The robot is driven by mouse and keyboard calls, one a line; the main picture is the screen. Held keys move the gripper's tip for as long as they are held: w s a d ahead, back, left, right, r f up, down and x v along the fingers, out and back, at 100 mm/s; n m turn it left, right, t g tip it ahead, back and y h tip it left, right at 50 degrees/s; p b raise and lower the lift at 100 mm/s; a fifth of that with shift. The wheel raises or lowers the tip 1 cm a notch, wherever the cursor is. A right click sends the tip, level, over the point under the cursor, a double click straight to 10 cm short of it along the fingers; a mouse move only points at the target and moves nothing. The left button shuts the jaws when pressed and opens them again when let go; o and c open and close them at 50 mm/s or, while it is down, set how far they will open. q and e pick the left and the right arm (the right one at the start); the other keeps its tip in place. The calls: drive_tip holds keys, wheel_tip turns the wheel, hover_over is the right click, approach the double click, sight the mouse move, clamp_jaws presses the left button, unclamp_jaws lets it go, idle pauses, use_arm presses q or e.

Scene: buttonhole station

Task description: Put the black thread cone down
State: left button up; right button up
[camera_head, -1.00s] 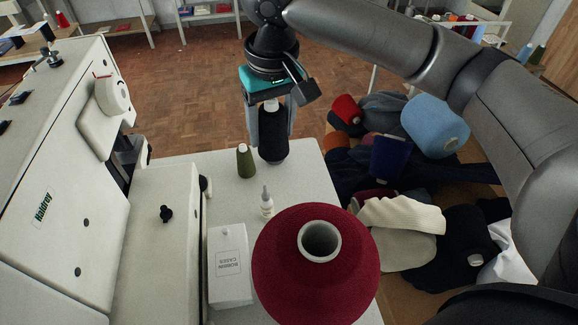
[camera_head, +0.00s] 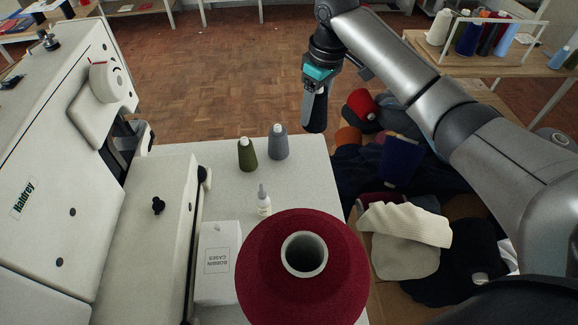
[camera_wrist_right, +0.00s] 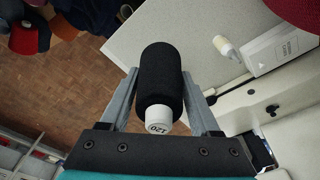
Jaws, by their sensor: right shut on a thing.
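The black thread cone (camera_head: 320,112) is held in my right gripper (camera_head: 311,108), near the far right corner of the white table (camera_head: 302,180). In the right wrist view the black cone (camera_wrist_right: 160,72) sits between the two grey fingers of the right gripper (camera_wrist_right: 160,82), its white end marked 120 towards the camera. In the head view a finger and the hand partly hide the cone. An olive green cone (camera_head: 247,155) and a grey cone (camera_head: 278,142) stand upright on the table, left of the held cone. My left gripper is not in view.
A large dark red cone (camera_head: 338,262), a small white bottle (camera_head: 264,202) and a white bobbin case box (camera_head: 218,262) stand on the near table. The sewing machine (camera_head: 60,190) is at the left. Piled garments (camera_head: 405,238) lie right of the table.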

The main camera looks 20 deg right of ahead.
wheel_tip(320, 180, down, 15)
drive_tip(key=b, duration=0.3)
drive_tip(key=shift+f, duration=0.15)
drive_tip(key=shift+f+b, duration=0.6)
drive_tip(key=shift+f, duration=1.4)
drive_tip(key=shift+f, duration=0.1)
drive_tip(key=o, duration=1.4)
drive_tip(key=r+p, duration=0.1)
drive_tip(key=r, duration=0.3)
drive_tip(key=s+r+p, duration=0.1)
drive_tip(key=r, duration=0.3)
drive_tip(key=r+p, duration=0.1)
drive_tip(key=r, duration=0.3)
drive_tip(key=shift+s+d+r, duration=0.1)
drive_tip(key=shift+s+d, duration=0.05)
drive_tip(key=shift+d, duration=0.25)
